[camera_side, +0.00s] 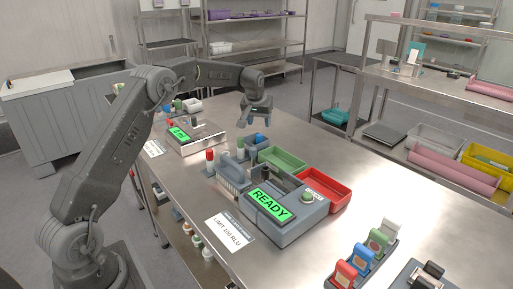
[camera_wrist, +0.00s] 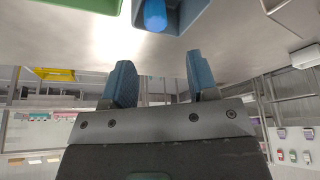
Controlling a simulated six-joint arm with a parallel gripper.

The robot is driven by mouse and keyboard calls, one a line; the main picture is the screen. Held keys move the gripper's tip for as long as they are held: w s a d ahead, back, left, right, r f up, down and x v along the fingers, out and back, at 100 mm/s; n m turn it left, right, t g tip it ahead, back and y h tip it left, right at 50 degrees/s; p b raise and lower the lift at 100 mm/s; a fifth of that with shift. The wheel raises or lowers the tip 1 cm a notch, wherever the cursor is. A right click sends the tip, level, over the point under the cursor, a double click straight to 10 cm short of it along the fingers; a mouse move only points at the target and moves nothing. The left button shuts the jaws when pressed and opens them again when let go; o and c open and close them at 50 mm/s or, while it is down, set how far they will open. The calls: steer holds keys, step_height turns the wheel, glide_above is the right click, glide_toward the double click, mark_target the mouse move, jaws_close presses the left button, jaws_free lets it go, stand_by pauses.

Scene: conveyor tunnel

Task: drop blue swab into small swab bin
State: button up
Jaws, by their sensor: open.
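My gripper (camera_side: 256,121) is above the steel table, behind the testing machine. Its two blue-grey fingers stand apart with nothing between them in the wrist view (camera_wrist: 161,82). A blue rounded piece that looks like the blue swab (camera_wrist: 155,14) shows at the top of the wrist view, within the walls of a small blue-grey bin (camera_wrist: 186,14). It is beyond the fingertips and apart from them. In the side view, blue (camera_side: 261,138) shows at the small bin below my gripper. The bin's floor and the swab's lower end are hidden.
A green tray (camera_side: 283,160) and a red tray (camera_side: 326,189) lie beside the grey machine with a READY screen (camera_side: 270,205). A red-capped bottle (camera_side: 210,160) stands at its left. A rack with coloured pieces (camera_side: 360,258) is at front right. Bare table lies right of the trays.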

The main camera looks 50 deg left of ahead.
steer(key=v, duration=1.3)
steer(key=shift+s, duration=0.1)
steer(key=s+d+r+m+t+h, duration=0.1)
steer(key=s+d+r+m, duration=0.35)
steer(key=s+d, duration=1.05)
steer(key=s+d+f+m, duration=0.1)
steer(key=s+d+f, duration=0.2)
steer(key=s, duration=0.7)
steer(key=s+d+f+m+t+h, duration=0.1)
steer(key=s+d+f, duration=0.2)
steer(key=s, duration=0.7)
steer(key=shift+s+d+f, duration=0.25)
steer(key=shift+d+f, duration=0.15)
